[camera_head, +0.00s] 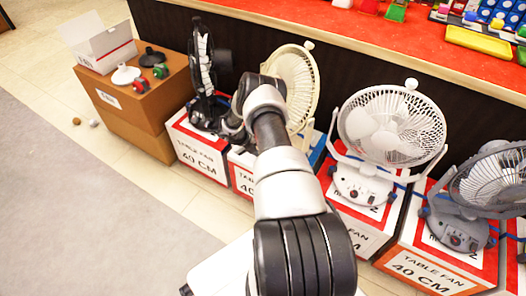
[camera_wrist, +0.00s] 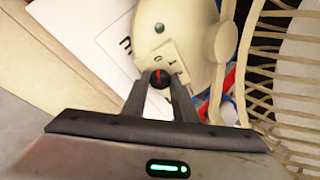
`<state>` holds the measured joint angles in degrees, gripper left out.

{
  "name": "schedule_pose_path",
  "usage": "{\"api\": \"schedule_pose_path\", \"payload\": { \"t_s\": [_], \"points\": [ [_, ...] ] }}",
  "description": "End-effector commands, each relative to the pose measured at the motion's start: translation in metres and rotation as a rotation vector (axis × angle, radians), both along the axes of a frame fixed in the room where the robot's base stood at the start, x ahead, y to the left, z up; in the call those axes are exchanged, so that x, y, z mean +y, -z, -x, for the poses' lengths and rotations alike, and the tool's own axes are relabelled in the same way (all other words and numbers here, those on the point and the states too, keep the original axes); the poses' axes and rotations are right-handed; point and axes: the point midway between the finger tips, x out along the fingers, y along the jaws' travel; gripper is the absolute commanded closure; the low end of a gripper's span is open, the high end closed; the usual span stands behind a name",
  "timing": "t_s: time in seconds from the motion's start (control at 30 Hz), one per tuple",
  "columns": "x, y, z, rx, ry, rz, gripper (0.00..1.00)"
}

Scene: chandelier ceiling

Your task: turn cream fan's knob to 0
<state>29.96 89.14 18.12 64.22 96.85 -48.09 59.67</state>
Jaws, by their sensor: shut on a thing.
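The cream fan (camera_head: 293,80) stands on a box in the row, partly hidden by my arm in the head view. In the wrist view its cream base (camera_wrist: 180,30) fills the upper middle, with part of the fan cage (camera_wrist: 262,75) at the right. The dark round knob (camera_wrist: 160,78) with a red mark sits on the base, by a plate with partly readable markings. My gripper (camera_wrist: 160,84) has its two fingers on either side of the knob, shut on it. In the head view my gripper is hidden behind my arm.
A black fan (camera_head: 203,60) stands left of the cream fan, and a white fan (camera_head: 390,128) and a grey fan (camera_head: 490,190) stand to the right. A red counter (camera_head: 330,25) runs behind. A cardboard box (camera_head: 150,95) is at the left.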

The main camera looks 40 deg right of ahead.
Motion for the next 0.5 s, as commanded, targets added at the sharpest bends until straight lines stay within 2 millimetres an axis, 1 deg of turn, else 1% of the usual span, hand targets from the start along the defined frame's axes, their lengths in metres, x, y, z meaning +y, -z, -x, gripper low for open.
{"api": "schedule_pose_path", "payload": {
  "t_s": [0.4, 0.43, 0.5],
  "points": [
    [-0.0001, 0.0003, 0.0, 0.006, -0.007, 0.002, 0.97],
    [-0.0001, 0.0003, 0.0001, 0.006, -0.007, 0.002, 0.73],
    [0.0001, 0.0003, 0.0, 0.006, -0.007, 0.002, 0.61]
  ]
}}
